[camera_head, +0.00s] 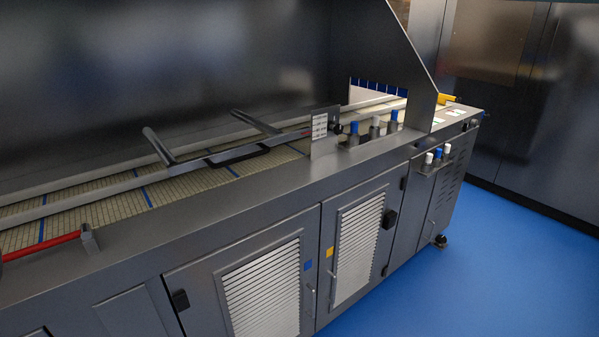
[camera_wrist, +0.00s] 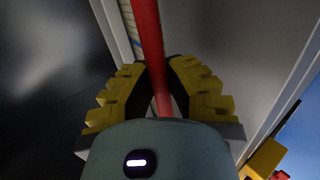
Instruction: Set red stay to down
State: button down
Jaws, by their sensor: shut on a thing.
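The red stay (camera_head: 45,245) is a slim red bar at the lower left of the head view. It lies low along the machine's front ledge, and its right end meets a small grey bracket (camera_head: 89,240). Its left end runs to the picture edge, by a dark round part. In the wrist view the red stay (camera_wrist: 148,30) runs from the top edge down between the yellow stepped fingers of my gripper (camera_wrist: 158,75), which is shut on it. My gripper cannot be made out in the head view.
The tan conveyor belt (camera_head: 105,210) with blue stripes runs behind the ledge. A dark-handled frame (camera_head: 235,155) stands over it. A panel (camera_head: 325,130) and several blue- and white-topped knobs sit further right. Louvred cabinet doors (camera_head: 265,290) are below. Blue floor (camera_head: 480,270) is clear at right.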

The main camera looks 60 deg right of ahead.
jog(key=shift+f+b, duration=0.35)
jog(key=shift+f, duration=0.15)
jog(key=c, duration=1.2)
grip_release()
jog(key=shift+s+f, duration=0.1)
jog(key=shift+o, duration=1.2)
jog(key=v, duration=1.2)
jog(key=shift+a, duration=0.15)
